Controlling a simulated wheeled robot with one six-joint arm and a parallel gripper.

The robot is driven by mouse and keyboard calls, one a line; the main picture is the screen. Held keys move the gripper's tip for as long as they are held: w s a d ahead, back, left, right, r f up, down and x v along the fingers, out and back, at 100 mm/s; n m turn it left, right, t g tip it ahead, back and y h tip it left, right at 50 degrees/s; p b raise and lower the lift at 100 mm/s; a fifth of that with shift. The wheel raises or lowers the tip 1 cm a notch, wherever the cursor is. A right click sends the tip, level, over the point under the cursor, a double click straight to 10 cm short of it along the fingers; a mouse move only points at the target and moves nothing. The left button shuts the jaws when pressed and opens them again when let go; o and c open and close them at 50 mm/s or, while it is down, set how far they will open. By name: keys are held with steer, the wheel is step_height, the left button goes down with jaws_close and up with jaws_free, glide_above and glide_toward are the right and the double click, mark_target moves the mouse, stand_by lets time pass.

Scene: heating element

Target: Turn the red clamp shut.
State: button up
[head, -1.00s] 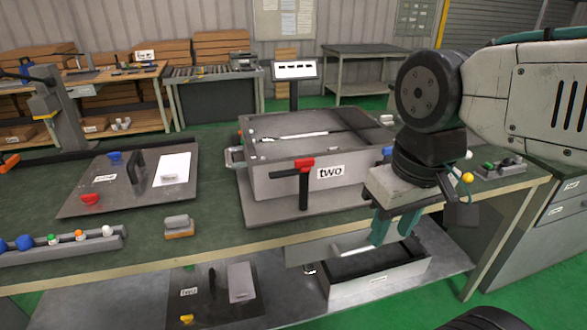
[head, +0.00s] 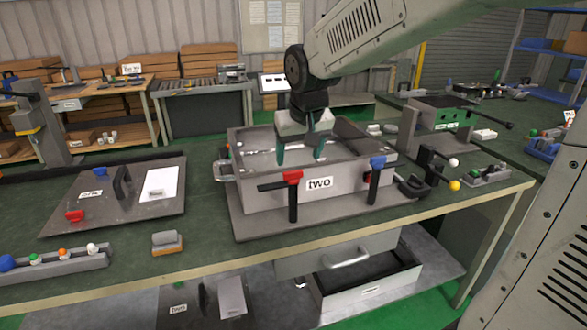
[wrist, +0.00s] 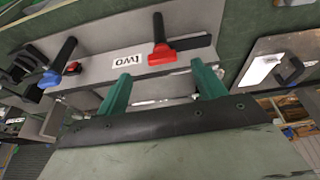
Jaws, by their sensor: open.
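The red clamp (head: 292,178) stands on the front wall of the grey box labelled two (head: 270,195), left of the label. Its black handle points left and its black stem hangs down in the head view. In the wrist view the red clamp (wrist: 160,54) is ahead of the fingers, just above them in the picture. My gripper (head: 301,155) has its two green fingers apart and empty, over the open top of the box behind the front wall. It also shows in the wrist view (wrist: 160,90), with nothing between the fingers.
A blue clamp (head: 377,163) stands right of the label on the same wall. A lid plate labelled one (head: 140,210) lies at left with a black handle. A rail of coloured knobs (head: 50,260) is at front left. An open drawer (head: 365,280) is below the bench.

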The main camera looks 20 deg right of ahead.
mark_target(294, 171)
steer(key=shift+t, duration=0.4)
steer(key=x, duration=0.3)
steer(key=w+x, duration=0.1)
steer(key=x, duration=0.3)
steer(key=shift+r, duration=0.1)
steer(key=c, duration=1.4)
steer(key=shift+d, duration=0.1)
